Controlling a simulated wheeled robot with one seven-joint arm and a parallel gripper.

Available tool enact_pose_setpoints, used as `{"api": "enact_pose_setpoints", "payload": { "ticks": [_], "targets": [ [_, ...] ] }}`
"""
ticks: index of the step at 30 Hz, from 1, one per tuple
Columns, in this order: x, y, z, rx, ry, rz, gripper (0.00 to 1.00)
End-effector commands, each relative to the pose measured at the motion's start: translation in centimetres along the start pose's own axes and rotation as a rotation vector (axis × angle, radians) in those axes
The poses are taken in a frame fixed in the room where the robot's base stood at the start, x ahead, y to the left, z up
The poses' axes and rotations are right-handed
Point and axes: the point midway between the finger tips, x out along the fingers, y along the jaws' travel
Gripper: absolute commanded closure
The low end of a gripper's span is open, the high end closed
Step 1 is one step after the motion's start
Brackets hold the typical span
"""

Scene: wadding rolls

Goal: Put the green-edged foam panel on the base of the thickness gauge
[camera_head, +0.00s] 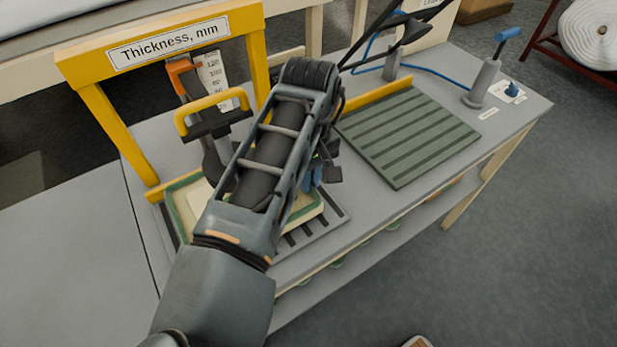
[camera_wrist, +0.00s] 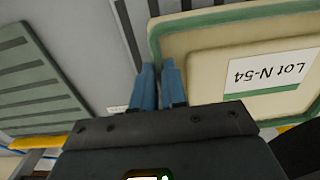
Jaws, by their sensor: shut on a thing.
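The foam panel (camera_head: 310,213) is cream with a green edge. It lies level over the dark slatted base (camera_head: 335,218) of the thickness gauge, under the yellow frame (camera_head: 107,120), partly hidden by my arm. I cannot tell whether it rests fully on the base. In the wrist view the panel (camera_wrist: 205,65) shows its "Lot N-54" label. My gripper (camera_wrist: 159,68) has blue fingers shut on the panel's edge; in the head view its blue fingers (camera_head: 312,176) show at the panel's far right side, mostly hidden. The gauge's presser with a yellow handle (camera_head: 211,108) stands behind the panel.
A green ribbed mat (camera_head: 408,135) with a yellow stop lies to the right on the grey table. A grey post with a blue lever (camera_head: 485,82) stands at the table's far right. A black lamp-like arm (camera_head: 405,35) stands behind. Bare tabletop lies between base and mat.

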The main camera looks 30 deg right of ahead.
Motion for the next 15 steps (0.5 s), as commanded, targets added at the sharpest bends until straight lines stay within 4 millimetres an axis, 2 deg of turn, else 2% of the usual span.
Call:
{"api": "enact_pose_setpoints", "payload": {
  "ticks": [3,12,13,15],
  "targets": [
    [0.95,-0.05,-0.02,0.000,0.001,-0.001,1.00],
    [1.18,-0.04,0.00,0.000,0.001,0.000,1.00],
    [1.22,-0.04,0.01,0.000,0.001,0.000,0.87],
    [1.19,-0.04,0.00,0.000,0.001,-0.001,0.80]
  ]
}}
